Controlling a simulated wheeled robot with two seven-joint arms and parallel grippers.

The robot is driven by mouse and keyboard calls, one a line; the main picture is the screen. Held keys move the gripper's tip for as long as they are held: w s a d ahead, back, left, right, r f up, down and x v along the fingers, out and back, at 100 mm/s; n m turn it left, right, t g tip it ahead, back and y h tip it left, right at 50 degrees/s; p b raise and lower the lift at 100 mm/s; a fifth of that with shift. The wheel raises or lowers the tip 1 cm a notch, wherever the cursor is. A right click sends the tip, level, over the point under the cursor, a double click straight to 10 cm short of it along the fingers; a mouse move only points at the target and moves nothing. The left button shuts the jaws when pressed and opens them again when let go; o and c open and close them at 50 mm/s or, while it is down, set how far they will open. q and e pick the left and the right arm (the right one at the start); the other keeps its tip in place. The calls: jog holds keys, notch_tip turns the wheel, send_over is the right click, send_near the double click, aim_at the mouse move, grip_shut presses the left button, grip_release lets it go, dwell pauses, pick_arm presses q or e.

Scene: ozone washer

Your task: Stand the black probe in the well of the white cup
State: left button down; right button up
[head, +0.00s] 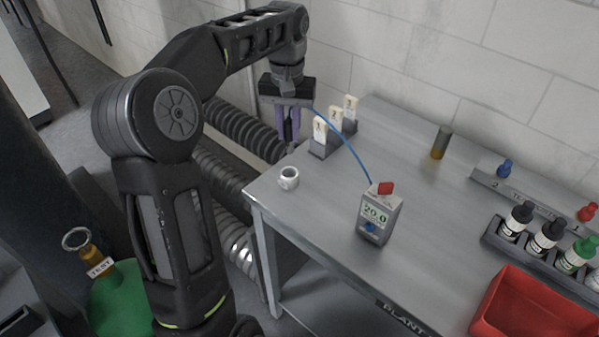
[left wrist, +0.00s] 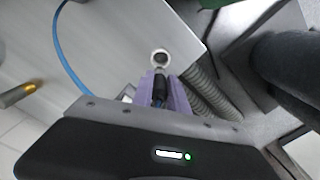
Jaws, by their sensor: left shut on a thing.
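My left gripper (head: 288,128) is above the table's far left edge, pointing down, its purple fingers shut on the black probe (left wrist: 160,88). In the left wrist view the probe lies between the fingers (left wrist: 163,90), its tip just below the white cup (left wrist: 160,58) in the picture. The white cup (head: 289,178) stands on the table's left corner, below the gripper and apart from it in the head view. The cup's well opens upward and looks empty. A blue cable runs from the gripper to a grey meter (head: 377,215) reading 20.0. My right gripper is in neither view.
The grey table (head: 320,228) is clear around the cup. White clip-like pieces in grey holders (head: 318,150) stand behind it. An amber vial (head: 440,143), a bottle rack (head: 541,258) and a red bin (head: 530,305) are to the right. Corrugated hoses (head: 232,182) run beside the table.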

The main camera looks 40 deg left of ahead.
aim_at(288, 150)
pick_arm(q)
jog(key=shift+s+r, duration=0.1)
jog(key=shift+s, duration=0.1)
notch_tip(288, 150, down, 3)
jog(key=shift+b, duration=1.25)
jog(key=shift+f+p, duration=0.3)
jog(key=shift+f, duration=1.35)
notch_tip(288, 150, down, 3)
jog(key=shift+r+p, duration=0.1)
jog(key=shift+p, duration=0.3)
jog(key=shift+f, duration=0.5)
